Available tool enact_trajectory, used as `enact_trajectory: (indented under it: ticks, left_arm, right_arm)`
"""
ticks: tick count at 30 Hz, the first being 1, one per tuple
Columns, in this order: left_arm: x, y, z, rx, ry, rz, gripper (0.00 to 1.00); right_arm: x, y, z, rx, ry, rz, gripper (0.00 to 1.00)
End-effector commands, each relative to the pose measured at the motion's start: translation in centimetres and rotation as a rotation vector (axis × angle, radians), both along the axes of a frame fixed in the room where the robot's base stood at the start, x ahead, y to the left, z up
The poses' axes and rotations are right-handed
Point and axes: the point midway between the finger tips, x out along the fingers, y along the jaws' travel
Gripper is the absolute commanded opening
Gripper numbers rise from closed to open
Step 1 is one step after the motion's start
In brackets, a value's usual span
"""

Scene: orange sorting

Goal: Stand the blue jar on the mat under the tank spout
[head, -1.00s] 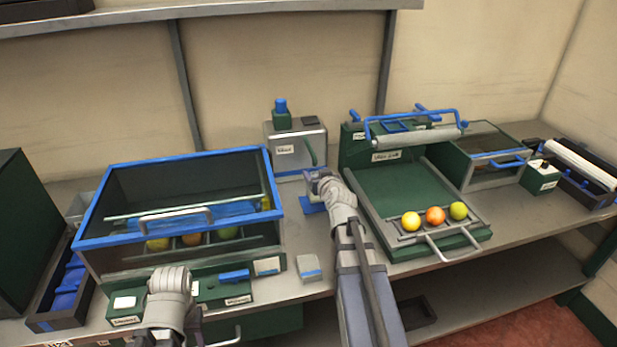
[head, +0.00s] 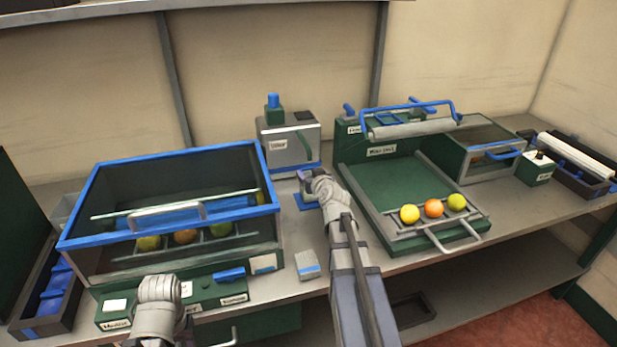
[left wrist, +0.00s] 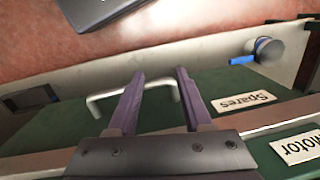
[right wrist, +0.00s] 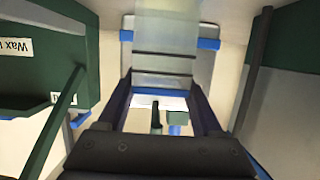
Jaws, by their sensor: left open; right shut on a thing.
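The tank (head: 283,148) is a grey box with a green lever and a blue strip low on its front. The blue mat (head: 306,203) lies before it, partly covered by my right gripper (head: 305,178). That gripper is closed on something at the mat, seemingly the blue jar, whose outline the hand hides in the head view. In the right wrist view, my right gripper (right wrist: 162,82) has a pale, see-through shape between and beyond its fingers. I cannot tell whether the jar touches the mat. My left gripper (left wrist: 155,75) is open and empty by the front drawer.
A blue-framed glass case (head: 170,205) with fruit stands left. Right of the tank is a green wax unit (head: 385,185) with several fruits on its front rack. A small grey block (head: 307,265) lies near the bench edge. Bare bench shows around the mat.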

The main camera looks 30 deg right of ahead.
Motion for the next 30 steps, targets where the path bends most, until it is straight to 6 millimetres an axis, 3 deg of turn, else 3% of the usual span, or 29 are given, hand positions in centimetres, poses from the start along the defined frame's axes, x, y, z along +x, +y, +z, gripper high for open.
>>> enact_trajectory:
  ticks: [5, 6, 13, 26, 30]
  left_arm:
    - [0.0, 0.0, -0.4, 0.000, 0.000, 0.000, 0.50]
    - [0.0, 0.0, -0.4, 0.000, 0.000, 0.000, 0.50]
    - [0.0, 0.0, -0.3, 0.000, 0.000, 0.000, 0.50]
    - [0.0, 0.0, 0.3, 0.000, 0.000, 0.000, 0.50]
    - [0.0, 0.0, 0.6, 0.000, 0.000, 0.000, 0.50]
  right_arm:
    - [0.0, 0.0, -0.3, 0.000, 0.000, 0.000, 0.00]
    - [0.0, 0.0, -0.4, 0.000, 0.000, 0.000, 0.68]
    - [0.0, 0.0, -0.3, 0.000, 0.000, 0.000, 0.94]
    - [0.0, 0.0, 0.3, 0.000, 0.000, 0.000, 0.97]
    - [-1.0, 0.9, 0.6, 0.000, 0.000, 0.002, 0.97]
